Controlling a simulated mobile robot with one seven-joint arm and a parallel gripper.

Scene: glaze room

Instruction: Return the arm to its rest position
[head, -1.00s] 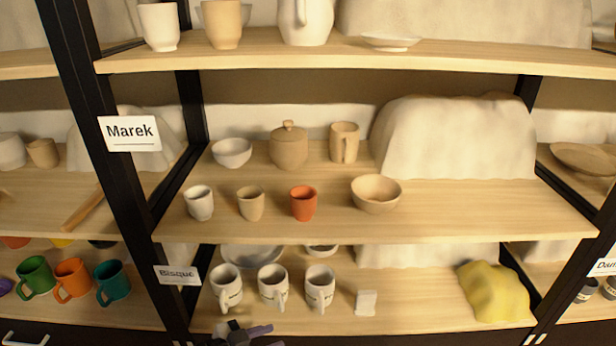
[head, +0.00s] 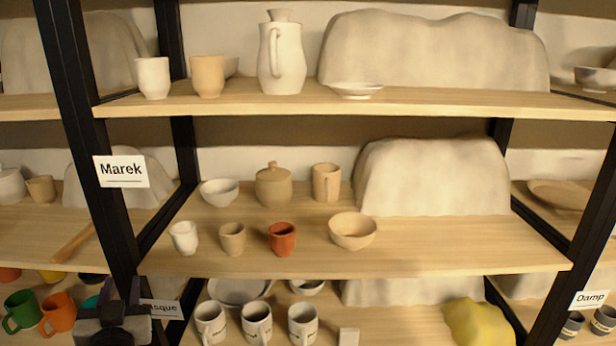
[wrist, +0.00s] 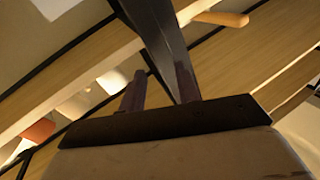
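My gripper (head: 122,292) shows at the lower left of the head view, in front of the black shelf post by the Bisque label (head: 162,309), which it partly covers. In the wrist view my gripper (wrist: 160,70) has its two dark fingers apart with nothing held between them. The black post (wrist: 158,35) runs behind the fingers there, and I cannot tell how close it is.
A Marek label (head: 121,171) is on the post above. White mugs (head: 256,322) stand on the lower shelf to the right; an orange mug (head: 58,313) and a green mug (head: 21,311) stand to the left. An orange-red cup (head: 282,239) is on the middle shelf.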

